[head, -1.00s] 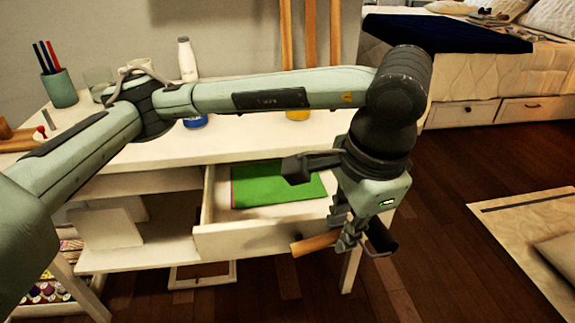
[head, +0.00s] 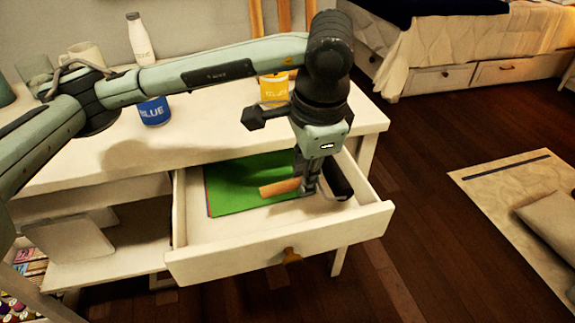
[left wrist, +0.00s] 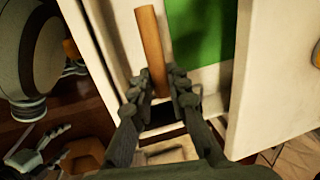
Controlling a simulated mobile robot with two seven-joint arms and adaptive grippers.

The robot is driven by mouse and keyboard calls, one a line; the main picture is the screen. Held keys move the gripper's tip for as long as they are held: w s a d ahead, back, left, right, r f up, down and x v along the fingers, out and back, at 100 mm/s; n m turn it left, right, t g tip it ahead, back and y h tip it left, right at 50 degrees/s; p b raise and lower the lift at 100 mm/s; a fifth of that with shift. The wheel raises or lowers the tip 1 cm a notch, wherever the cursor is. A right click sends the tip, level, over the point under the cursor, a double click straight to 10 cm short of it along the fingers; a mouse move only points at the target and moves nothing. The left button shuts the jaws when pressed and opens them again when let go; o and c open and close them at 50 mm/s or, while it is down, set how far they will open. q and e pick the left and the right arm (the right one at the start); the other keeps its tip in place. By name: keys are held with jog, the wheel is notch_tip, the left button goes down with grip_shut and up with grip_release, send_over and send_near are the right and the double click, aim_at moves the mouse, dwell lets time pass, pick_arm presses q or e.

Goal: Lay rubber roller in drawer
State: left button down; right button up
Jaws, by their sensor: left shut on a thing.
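The rubber roller has a wooden handle (head: 280,188) pointing left and a black roller head (head: 337,180) on the right. My left gripper (head: 309,190) is shut on it between handle and head. It holds the roller over the right part of the open drawer (head: 280,254), inside its walls as seen in the head view. I cannot tell whether the roller touches the drawer floor. In the left wrist view the handle (left wrist: 152,48) sticks out past the fingertips (left wrist: 160,92), and the black head is mostly hidden.
Green sheets (head: 235,190) lie in the drawer's left and back part. On the desk top (head: 215,122) stand a blue paint jar (head: 154,111), a yellow jar (head: 273,88) and a white bottle (head: 139,38). The dark wooden floor at right is mostly clear beside a mat (head: 500,180).

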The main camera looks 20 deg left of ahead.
pick_arm(q)
jog(key=w+a+f, duration=0.2)
jog(key=w, duration=0.1)
jog(key=shift+w+a, duration=0.1)
jog(key=shift+w, duration=0.05)
jog(key=shift+w+a+f, duration=0.8)
jog(key=shift+w+f, duration=0.2)
jog(key=shift+w, duration=0.1)
jog(key=shift+w+a+f, duration=0.1)
jog(key=shift+w+f, duration=0.05)
jog(key=shift+f, duration=0.25)
pick_arm(e)
jog(key=shift+w+a+t, duration=0.4)
jog(key=shift+w, duration=0.35)
jog(key=shift+w, duration=0.1)
